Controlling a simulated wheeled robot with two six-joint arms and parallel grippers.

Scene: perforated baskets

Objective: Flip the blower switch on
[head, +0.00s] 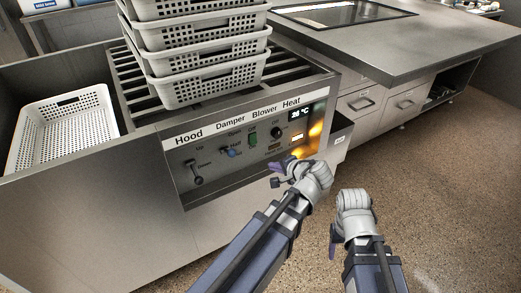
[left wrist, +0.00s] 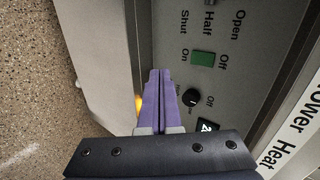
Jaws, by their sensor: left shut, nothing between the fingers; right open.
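The blower switch (head: 253,139) is a green rocker under the Blower label, between Off and On marks. It also shows in the left wrist view (left wrist: 203,58); which side is pressed I cannot tell. It sits on the grey control panel (head: 215,190) on the front of the steel unit. My left gripper (head: 280,168) is shut and empty, in front of the panel's lower right part, below and right of the switch. Its purple fingers (left wrist: 158,76) lie together in the left wrist view, apart from the switch. My right gripper (head: 333,240) is lower right, away from the panel, its fingers mostly hidden.
The panel also holds a hood lever (head: 197,178), a blue-tipped damper lever (head: 231,153), a heat knob (head: 277,133) and a lit temperature display (head: 300,113). Stacked white perforated baskets (head: 210,85) stand above. Another basket (head: 65,125) is at left. Speckled floor is open at right.

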